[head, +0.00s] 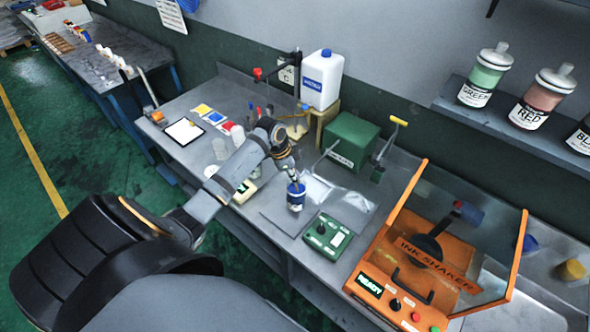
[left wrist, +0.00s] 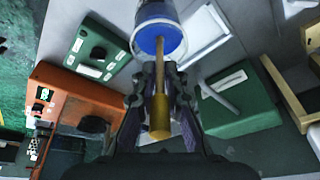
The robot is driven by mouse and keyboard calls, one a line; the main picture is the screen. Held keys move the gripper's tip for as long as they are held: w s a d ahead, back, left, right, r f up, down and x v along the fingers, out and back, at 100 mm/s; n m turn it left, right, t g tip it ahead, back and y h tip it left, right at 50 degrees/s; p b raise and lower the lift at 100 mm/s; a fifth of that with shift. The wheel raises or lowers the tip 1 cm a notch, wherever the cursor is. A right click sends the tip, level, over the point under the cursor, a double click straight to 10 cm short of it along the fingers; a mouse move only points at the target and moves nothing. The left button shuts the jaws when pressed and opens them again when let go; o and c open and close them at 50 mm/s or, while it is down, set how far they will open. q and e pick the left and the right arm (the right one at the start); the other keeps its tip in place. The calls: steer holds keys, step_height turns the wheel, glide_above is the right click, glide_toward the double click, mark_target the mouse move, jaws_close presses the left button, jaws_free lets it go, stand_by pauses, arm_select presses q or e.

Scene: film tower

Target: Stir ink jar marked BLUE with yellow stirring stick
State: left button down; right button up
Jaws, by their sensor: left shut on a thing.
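The ink jar (head: 296,200), with a blue and white body, stands on the grey bench under my left gripper (head: 291,174). I cannot read its label. In the left wrist view the jar (left wrist: 142,22) shows at the top, with blue ink inside. My left gripper is shut on the yellow stirring stick (left wrist: 159,112), which shows between its fingers (left wrist: 160,80). The stick's far end reaches over the blue inside of the jar. I cannot tell how deep it goes. My right gripper is in neither view.
A green control box (head: 328,235) stands right of the jar, and the orange ink shaker (head: 400,255) is further right. A green box (head: 350,140) and a white canister (head: 322,78) stand behind. GREEN (head: 484,75) and RED (head: 542,98) bottles sit on a wall shelf.

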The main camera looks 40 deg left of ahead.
arm_select(q)
steer(key=shift+w+d+v, duration=0.1)
steer(key=shift+d+v, duration=0.1)
steer(key=shift+v, duration=1.2)
steer(key=shift+w+d+v, duration=0.1)
steer(key=shift+d+v, duration=0.1)
steer(key=shift+v, duration=1.25)
steer(key=shift+w+d+v, duration=0.1)
steer(key=shift+d+v, duration=0.1)
steer(key=shift+v, duration=1.2)
steer(key=shift+r, duration=0.15)
steer(key=shift+r, duration=2.55)
steer(key=shift+f, duration=0.1)
